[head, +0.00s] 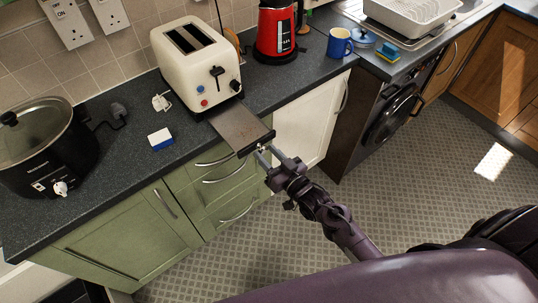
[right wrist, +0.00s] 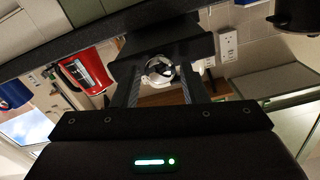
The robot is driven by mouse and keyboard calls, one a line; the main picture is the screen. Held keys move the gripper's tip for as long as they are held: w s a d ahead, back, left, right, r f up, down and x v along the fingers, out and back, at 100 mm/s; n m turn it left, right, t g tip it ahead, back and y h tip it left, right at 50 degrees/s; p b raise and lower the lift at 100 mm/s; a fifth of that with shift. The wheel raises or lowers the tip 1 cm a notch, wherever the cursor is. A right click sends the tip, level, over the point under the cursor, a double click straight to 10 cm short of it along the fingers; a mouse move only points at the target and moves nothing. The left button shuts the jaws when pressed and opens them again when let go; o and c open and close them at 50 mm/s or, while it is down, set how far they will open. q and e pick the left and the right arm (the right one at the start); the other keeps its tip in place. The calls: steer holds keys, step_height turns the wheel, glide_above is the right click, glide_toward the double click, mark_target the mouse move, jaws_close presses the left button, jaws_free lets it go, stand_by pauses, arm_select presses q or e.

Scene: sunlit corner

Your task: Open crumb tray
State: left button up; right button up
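The cream toaster (head: 196,62) stands on the dark worktop against the tiled wall. Its flat crumb tray (head: 238,124) sticks out far from the toaster's base, past the worktop's front edge. The tray has a dark front edge with a small shiny knob (head: 262,147). My right gripper (head: 267,151) is at that front edge, its two fingers apart, one on each side of the knob. In the right wrist view the shiny knob (right wrist: 159,69) shows between the fingers; whether they touch it is hard to tell. My left gripper is not in view.
A black slow cooker (head: 45,150) stands at the left, with a blue-and-white sponge (head: 160,139) nearby. A red kettle (head: 275,32), a blue mug (head: 339,43) and a white dish rack (head: 415,12) stand to the right. Green cupboards and drawers (head: 225,172) lie below; the floor is clear.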

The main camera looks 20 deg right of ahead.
steer(key=shift+s, duration=0.1)
steer(key=shift+s+d+f, duration=0.1)
steer(key=shift+s+d, duration=0.05)
steer(key=shift+s, duration=0.1)
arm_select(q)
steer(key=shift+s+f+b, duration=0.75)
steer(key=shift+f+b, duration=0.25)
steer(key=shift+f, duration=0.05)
arm_select(e)
steer(key=v, duration=0.7)
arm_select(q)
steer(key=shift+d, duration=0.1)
arm_select(e)
steer(key=shift+s, duration=0.1)
